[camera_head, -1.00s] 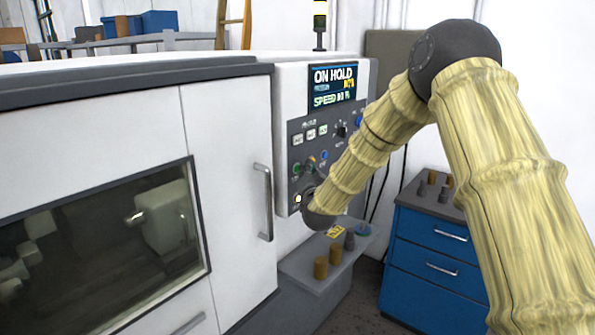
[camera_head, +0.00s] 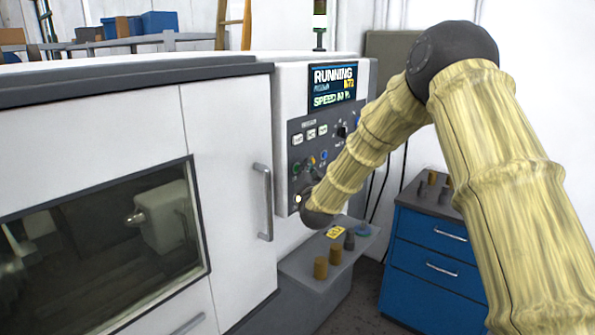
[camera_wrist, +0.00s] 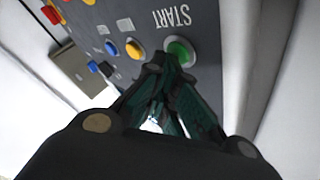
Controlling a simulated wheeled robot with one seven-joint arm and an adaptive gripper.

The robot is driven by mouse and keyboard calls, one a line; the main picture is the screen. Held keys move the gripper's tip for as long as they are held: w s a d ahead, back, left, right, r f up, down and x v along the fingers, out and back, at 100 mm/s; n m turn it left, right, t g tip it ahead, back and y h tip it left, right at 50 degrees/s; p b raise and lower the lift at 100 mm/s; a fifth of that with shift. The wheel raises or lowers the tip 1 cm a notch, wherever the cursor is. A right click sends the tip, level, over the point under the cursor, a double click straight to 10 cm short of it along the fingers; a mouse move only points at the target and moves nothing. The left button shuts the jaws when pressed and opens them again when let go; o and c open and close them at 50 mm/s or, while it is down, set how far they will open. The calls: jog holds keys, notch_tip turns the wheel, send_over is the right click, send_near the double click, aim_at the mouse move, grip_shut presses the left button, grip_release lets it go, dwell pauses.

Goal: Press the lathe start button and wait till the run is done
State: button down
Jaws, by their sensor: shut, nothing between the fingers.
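The lathe (camera_head: 225,130) is a white machine with a closed door and a dark window. Its screen (camera_head: 333,87) reads RUNNING, with a SPEED line below. The green start button (camera_wrist: 181,50) sits beside the word START on the grey panel in the wrist view. My gripper (camera_wrist: 170,62) is shut and empty, its fingertips at the button's lower edge and partly covering it. I cannot tell whether they touch it or how far it is pressed. In the head view my wrist hides the gripper and this button.
Yellow (camera_wrist: 134,49) and blue (camera_wrist: 111,48) buttons are close to the fingertips. A tall door handle (camera_head: 264,202) stands out left of the panel. A shelf (camera_head: 310,268) with small cylinders lies below my wrist. A blue drawer cabinet (camera_head: 432,250) stands at the right.

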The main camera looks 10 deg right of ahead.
dwell(0.4)
jog(key=shift+s+d+b, duration=0.3)
jog(key=shift+s+d, duration=0.2)
jog(key=shift+s, duration=0.15)
jog(key=s+d, duration=0.1)
jog(key=s, duration=0.1)
jog(key=s+d+b, duration=0.1)
jog(key=s+d, duration=0.1)
dwell(0.6)
dwell(0.4)
